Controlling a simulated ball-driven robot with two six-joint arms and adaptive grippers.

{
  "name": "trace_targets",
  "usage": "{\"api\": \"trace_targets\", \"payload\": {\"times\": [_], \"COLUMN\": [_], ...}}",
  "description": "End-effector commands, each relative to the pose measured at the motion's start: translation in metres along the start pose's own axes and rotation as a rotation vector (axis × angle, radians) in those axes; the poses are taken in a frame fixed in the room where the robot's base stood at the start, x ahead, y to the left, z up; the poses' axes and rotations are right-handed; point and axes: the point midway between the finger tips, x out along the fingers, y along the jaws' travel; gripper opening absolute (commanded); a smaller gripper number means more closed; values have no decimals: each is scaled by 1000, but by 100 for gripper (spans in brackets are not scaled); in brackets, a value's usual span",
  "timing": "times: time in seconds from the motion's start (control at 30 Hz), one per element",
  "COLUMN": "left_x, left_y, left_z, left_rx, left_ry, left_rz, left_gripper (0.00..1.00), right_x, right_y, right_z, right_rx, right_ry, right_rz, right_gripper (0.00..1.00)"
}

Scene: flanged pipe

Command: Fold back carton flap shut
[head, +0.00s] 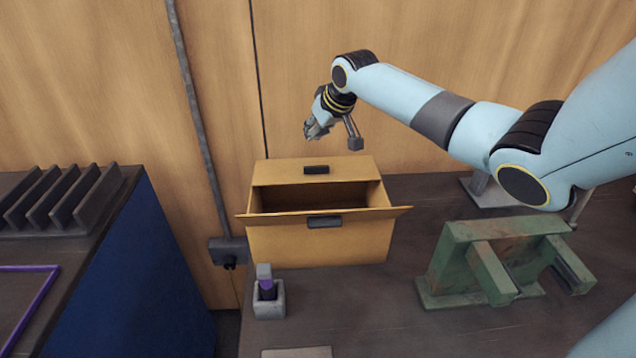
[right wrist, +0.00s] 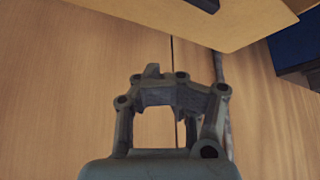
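The tan carton (head: 320,245) stands on the table, its dark inside showing between two flaps. The back flap (head: 280,172) has a black handle (head: 317,170) and shows as a broad panel along the far side; I cannot tell its exact tilt. The front flap (head: 370,214) juts outward over the near wall, with its own black handle (head: 324,221). My right gripper (head: 312,130) is above and behind the back flap, apart from it. My left gripper is out of view.
A green metal stand (head: 480,265) is right of the carton. A small grey holder with a purple part (head: 268,298) stands in front. A blue cabinet (head: 135,285) with a black rack (head: 60,200) is left. The wooden wall (head: 420,40) rises close behind.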

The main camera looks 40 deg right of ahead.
Motion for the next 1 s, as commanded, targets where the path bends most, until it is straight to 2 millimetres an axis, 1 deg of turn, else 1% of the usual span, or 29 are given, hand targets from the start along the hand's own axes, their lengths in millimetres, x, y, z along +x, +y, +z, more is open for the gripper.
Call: {"api": "trace_targets", "payload": {"times": [0.17, 1.0], "left_x": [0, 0], "left_y": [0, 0], "left_z": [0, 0], "left_rx": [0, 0], "left_ry": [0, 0], "left_rz": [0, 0], "left_gripper": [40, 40], "right_x": [-3, -62], "right_y": [0, 0], "right_z": [-3, -43], "right_rx": [0, -1], "right_ry": [3, 2], "right_rz": [-1, 0], "right_gripper": [0, 0]}}
